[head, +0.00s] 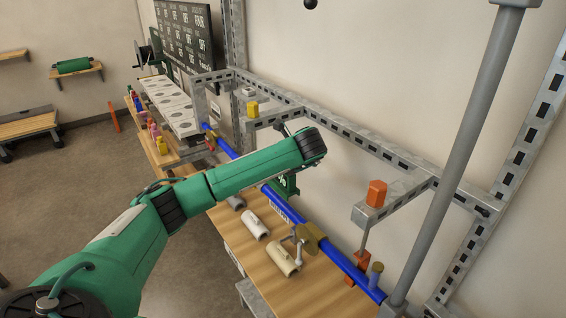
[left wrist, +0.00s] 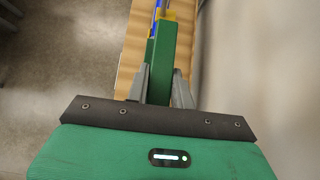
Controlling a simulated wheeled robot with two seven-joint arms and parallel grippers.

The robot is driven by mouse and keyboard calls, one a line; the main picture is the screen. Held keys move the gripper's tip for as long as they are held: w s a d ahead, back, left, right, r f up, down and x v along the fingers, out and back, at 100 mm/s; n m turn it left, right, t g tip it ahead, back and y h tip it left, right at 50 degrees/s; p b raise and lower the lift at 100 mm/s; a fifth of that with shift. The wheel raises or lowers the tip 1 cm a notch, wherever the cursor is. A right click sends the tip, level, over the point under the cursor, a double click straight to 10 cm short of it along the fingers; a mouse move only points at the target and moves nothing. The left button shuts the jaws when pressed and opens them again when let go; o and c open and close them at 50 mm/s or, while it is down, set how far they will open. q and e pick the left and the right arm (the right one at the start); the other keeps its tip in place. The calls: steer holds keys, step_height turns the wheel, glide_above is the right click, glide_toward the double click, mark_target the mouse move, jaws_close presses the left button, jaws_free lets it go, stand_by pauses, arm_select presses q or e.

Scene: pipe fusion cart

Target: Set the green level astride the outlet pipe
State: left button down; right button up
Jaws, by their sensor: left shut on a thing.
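My left gripper (left wrist: 161,74) is shut on the green level (left wrist: 161,52), which sits between its two grey fingers in the left wrist view. In the head view, part of the green level (head: 285,184) shows below my left wrist, close to the blue pipe (head: 337,259). The blue pipe slopes along the wooden bench and carries a brass valve (head: 311,237). My wrist hides the gripper's fingers and part of the level in the head view. I cannot tell whether the level touches the pipe. My right gripper is not in view.
The wooden bench (head: 240,236) holds a white pipe piece (head: 255,225) and a cream one (head: 283,260). A slotted metal frame stands behind, with an orange hexagonal piece (head: 376,193) and a yellow one (head: 253,108) on its brackets. A grey post (head: 468,130) rises at right.

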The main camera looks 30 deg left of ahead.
mark_target(278, 181)
arm_select(q)
steer(key=shift+s+f, duration=0.15)
steer(key=shift+s, duration=0.25)
steer(key=shift+f, duration=0.25)
steer(key=shift+w+f, duration=0.1)
steer(key=shift+f, duration=0.25)
steer(key=shift+w+f, duration=0.1)
steer(key=shift+f, duration=0.25)
step_height(278, 181, down, 2)
steer(key=shift+b, duration=0.5)
steer(key=shift+f+b, duration=0.45)
steer(key=shift+b, duration=0.1)
steer(key=shift+f, duration=0.25)
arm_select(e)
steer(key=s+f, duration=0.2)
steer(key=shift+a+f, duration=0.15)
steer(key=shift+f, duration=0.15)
